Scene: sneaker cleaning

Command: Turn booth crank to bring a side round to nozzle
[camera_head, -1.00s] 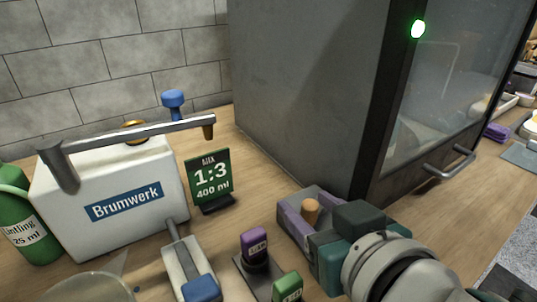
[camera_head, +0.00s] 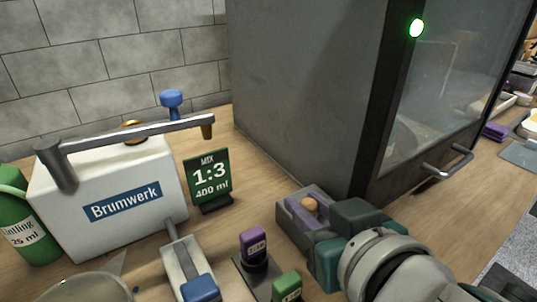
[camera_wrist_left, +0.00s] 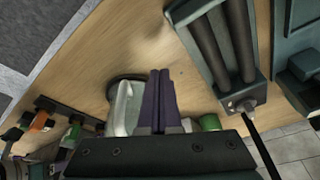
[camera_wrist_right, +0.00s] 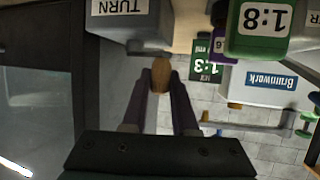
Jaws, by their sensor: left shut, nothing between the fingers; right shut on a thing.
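The grey booth (camera_head: 305,90) stands at the back right in the head view, with a glass door (camera_head: 440,75) and a lit green lamp (camera_head: 417,28). My right gripper (camera_head: 309,207) is at its near lower corner, shut on the tan crank knob (camera_head: 310,203). In the right wrist view the knob (camera_wrist_right: 161,68) sits between the purple fingertips, by a grey block marked TURN (camera_wrist_right: 120,8). My left gripper (camera_wrist_left: 160,98) is shut and empty in the left wrist view, and does not show in the head view.
A door handle (camera_head: 448,165) sticks out at right.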

